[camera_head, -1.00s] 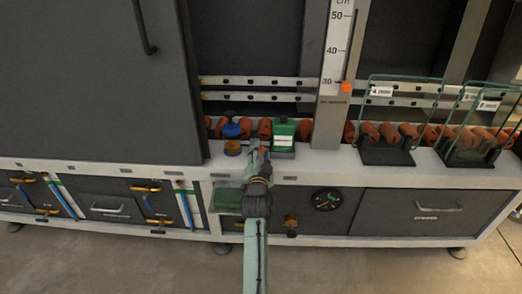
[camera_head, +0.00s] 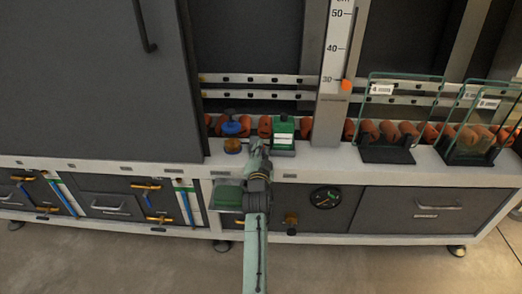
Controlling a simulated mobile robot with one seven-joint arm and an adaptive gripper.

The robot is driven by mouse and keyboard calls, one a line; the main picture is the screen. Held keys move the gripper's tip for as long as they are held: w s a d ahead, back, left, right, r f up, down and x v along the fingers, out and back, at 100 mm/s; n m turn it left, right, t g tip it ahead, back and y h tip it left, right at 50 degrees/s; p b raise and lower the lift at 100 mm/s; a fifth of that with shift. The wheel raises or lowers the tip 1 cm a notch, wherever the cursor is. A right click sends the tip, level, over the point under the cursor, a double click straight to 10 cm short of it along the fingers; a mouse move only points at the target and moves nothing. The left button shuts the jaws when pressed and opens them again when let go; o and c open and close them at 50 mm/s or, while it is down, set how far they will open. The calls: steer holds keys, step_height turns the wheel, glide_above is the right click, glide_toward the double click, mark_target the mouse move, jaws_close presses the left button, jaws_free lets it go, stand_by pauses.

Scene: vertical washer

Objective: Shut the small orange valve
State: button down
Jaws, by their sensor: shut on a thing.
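My gripper (camera_head: 257,150) is at the front edge of the pale ledge (camera_head: 340,168). It is between an amber round piece (camera_head: 233,147) with a blue top (camera_head: 232,128) and a green box (camera_head: 283,138) with a white label. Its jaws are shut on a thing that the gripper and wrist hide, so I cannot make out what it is. A small orange valve-like fitting (camera_head: 291,219) is on the dark lower panel, right of my arm and apart from the gripper. I cannot tell from its look whether it is open or shut.
A round gauge (camera_head: 326,198) is right of the orange fitting. A vertical scale (camera_head: 336,70) carries an orange marker (camera_head: 346,86). Yellow-handled fittings (camera_head: 146,187) and blue rods are at lower left.

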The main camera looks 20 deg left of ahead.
steer(key=shift+n, duration=0.3)
steer(key=n+b, duration=0.1)
steer(key=n, duration=0.1)
steer(key=a+n, duration=0.1)
steer(key=n, duration=0.1)
steer(key=shift+s+a+r+b, duration=0.15)
steer(key=shift+a+r+b, duration=0.05)
steer(key=shift+r+b, duration=0.2)
steer(key=shift+s+a+r+n, duration=0.1)
steer(key=shift+a+n, duration=0.2)
steer(key=shift+n, duration=0.65)
steer(key=shift+s+a+r+n, duration=0.1)
steer(key=shift+a+n, duration=0.2)
steer(key=shift+n, duration=0.65)
steer(key=shift+f, duration=0.1)
steer(key=c, duration=1.6)
jaws_free()
steer(key=shift+o, duration=0.2)
steer(key=shift+s, duration=0.1)
steer(key=v, duration=1.1)
steer(key=shift+s, duration=0.4)
